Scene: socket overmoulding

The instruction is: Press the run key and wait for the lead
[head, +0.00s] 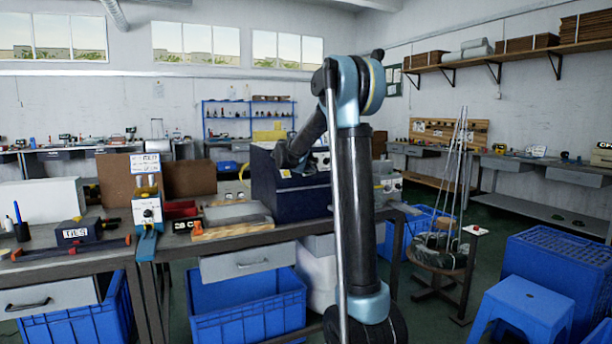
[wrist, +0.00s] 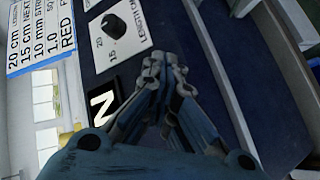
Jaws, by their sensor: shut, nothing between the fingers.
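A dark blue machine (head: 300,205) stands on the bench in the head view, behind my arm. In the wrist view its dark blue panel (wrist: 255,60) lies close before my gripper (wrist: 165,62), which is shut and empty. A black plate with a white letter N (wrist: 102,105) sits left of the fingers; the fingers may hide part of its lettering. The run key itself cannot be made out. A black knob (wrist: 113,27) sits on a white scale above it. In the head view the fingers cannot be made out against the machine. No lead can be identified.
A printed sheet (wrist: 40,32) reads 20 cm, 15 cm, 10 mm, 1.0 and RED. A white-and-blue device (head: 147,208) and a grey slab on wood (head: 235,214) stand left of the machine. Blue crates (head: 250,305) sit below the bench, and a blue stool (head: 525,305) stands at right.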

